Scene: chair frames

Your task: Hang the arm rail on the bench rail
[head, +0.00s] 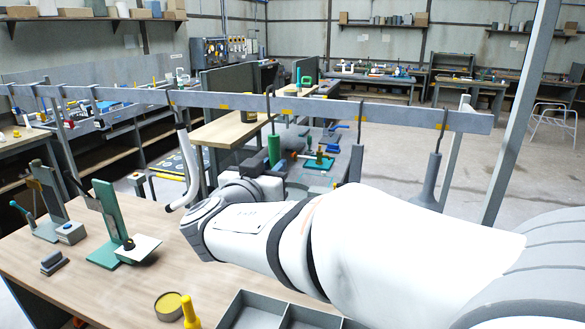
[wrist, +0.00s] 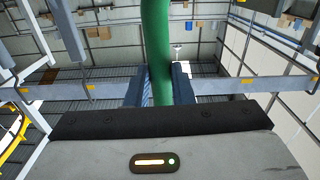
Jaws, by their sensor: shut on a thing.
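The bench rail (head: 320,107) is a long grey bar with yellow marks, crossing the head view above the bench. It also crosses the wrist view (wrist: 225,84). My gripper (head: 266,160) is just below the rail, and in the wrist view its blue-grey jaws (wrist: 160,88) are shut on a green tube, which I take as the arm rail (wrist: 157,35). The arm rail stands upright in the head view (head: 274,150). A thin dark hook rises from it to the bench rail. I cannot tell whether the hook bears on it. The tube's lower end is hidden.
A pale bent tube (head: 187,165) hangs from the rail on the left. Two grey pieces hang on the right, one slim (head: 357,160) and one flared (head: 433,175). The wooden bench (head: 110,285) below carries a green stand (head: 110,225), a yellow tin (head: 169,306) and a grey divided tray (head: 262,312).

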